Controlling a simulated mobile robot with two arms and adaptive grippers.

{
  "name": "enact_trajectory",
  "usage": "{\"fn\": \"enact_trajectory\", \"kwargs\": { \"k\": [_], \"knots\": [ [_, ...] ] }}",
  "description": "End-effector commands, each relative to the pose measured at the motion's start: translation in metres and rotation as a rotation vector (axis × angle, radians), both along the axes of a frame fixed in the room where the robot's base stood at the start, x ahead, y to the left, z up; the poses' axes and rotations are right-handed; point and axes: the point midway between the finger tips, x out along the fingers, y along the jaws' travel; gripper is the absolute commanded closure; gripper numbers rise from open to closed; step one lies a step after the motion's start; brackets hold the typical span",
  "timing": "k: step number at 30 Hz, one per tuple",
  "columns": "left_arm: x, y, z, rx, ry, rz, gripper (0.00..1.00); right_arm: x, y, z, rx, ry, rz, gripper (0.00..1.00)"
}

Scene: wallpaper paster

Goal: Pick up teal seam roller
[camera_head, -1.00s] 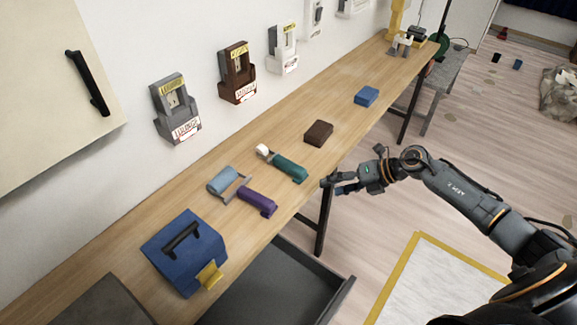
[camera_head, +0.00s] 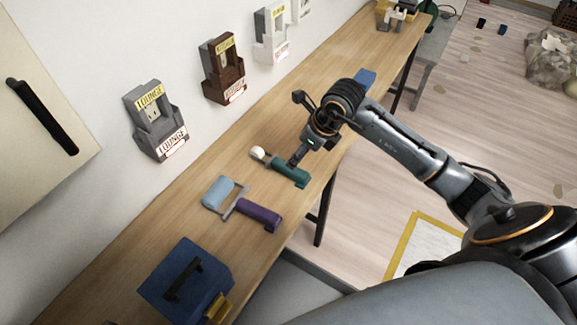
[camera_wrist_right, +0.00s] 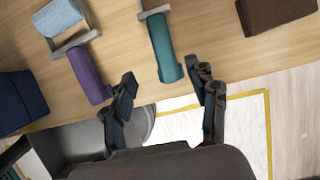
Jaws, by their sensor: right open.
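The teal seam roller (camera_head: 290,173) lies on the wooden bench, its teal handle toward the front edge and its white roller end toward the wall. In the right wrist view its handle (camera_wrist_right: 163,48) points toward me, and the roller end runs off the top. My right gripper (camera_head: 298,157) is above the bench at the handle and partly covers it. In the right wrist view the gripper (camera_wrist_right: 162,82) is open, fingers apart on either side of the handle's near end, with nothing held. My left gripper is out of view.
A roller with a light blue head (camera_head: 217,192) and purple handle (camera_head: 259,215) lies to the left. A blue toolbox (camera_head: 185,280) stands nearer me. A brown block (camera_wrist_right: 275,12) lies to the right in the wrist view. Labelled holders (camera_head: 155,120) hang on the wall.

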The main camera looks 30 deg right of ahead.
Motion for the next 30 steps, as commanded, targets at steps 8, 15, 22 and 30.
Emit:
{"fn": "enact_trajectory", "kwargs": {
  "k": [8,15,22,30],
  "knots": [
    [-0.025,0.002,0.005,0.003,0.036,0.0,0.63,0.014,0.008,-0.037,0.001,0.001,-0.001,0.42],
    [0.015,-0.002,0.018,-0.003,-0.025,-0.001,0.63,0.02,0.01,-0.057,0.004,0.005,-0.003,0.42],
    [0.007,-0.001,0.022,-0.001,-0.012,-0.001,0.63,0.03,0.014,-0.086,0.003,0.0,-0.001,0.42],
    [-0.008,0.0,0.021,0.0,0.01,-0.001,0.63,0.032,0.014,-0.09,0.0,-0.001,0.0,0.42]
  ]
}}
